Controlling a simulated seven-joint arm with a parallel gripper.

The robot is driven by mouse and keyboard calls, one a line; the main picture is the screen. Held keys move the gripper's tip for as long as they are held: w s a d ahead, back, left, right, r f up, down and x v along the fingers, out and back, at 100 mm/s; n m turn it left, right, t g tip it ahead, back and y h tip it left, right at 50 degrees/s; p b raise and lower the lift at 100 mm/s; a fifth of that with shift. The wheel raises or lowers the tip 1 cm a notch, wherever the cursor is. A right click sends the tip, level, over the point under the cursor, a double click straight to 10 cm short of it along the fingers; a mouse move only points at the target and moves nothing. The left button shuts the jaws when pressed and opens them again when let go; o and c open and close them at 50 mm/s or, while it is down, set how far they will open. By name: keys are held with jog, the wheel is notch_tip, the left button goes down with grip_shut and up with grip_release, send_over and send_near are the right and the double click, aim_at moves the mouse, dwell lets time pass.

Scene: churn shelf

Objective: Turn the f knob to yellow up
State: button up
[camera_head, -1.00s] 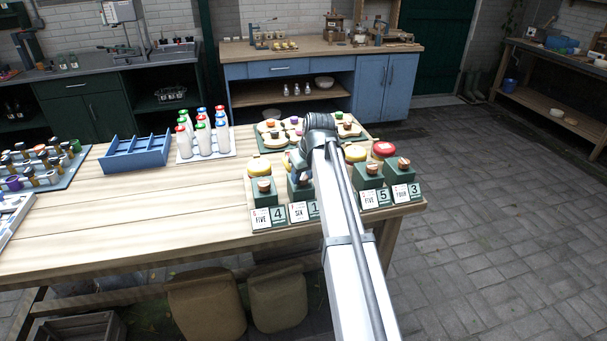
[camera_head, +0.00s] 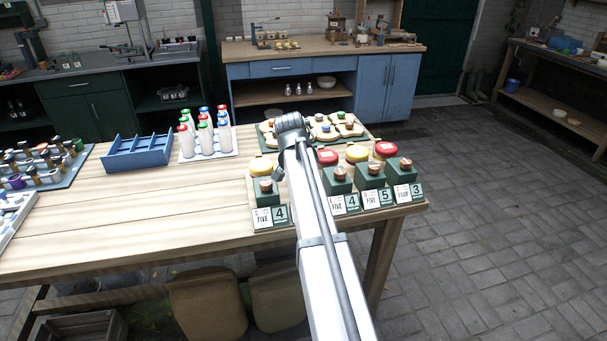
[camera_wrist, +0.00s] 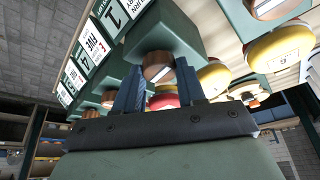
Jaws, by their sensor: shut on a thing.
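My gripper (camera_wrist: 158,84) has its two dark blue fingers on either side of a round wooden knob (camera_wrist: 158,66) in the wrist view, shut on it. This knob sits on a green block (camera_wrist: 166,30) beside a card reading 1. In the head view my arm hides this block and knob, and the fingertips. To its left is a knob (camera_head: 265,186) on the block marked FIVE 4. To its right are knobs (camera_head: 341,172) on blocks marked FIVE 4, FIVE 5 and FOUR 3. I cannot tell which one is labelled f.
Yellow (camera_head: 357,153) and red (camera_head: 386,149) round lids stand behind the blocks. A board with several pale pieces (camera_head: 340,131) is farther back. White bottles (camera_head: 204,135) and a blue divided tray (camera_head: 138,152) stand left. The wooden table (camera_head: 160,200) is clear in front.

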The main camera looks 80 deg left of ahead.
jog(key=shift+m, duration=0.8)
jog(key=shift+t+h, duration=0.3)
jog(key=o, duration=1)
jog(key=shift+o, duration=0.2)
jog(key=v, duration=1.3)
jog(key=shift+r, duration=0.45)
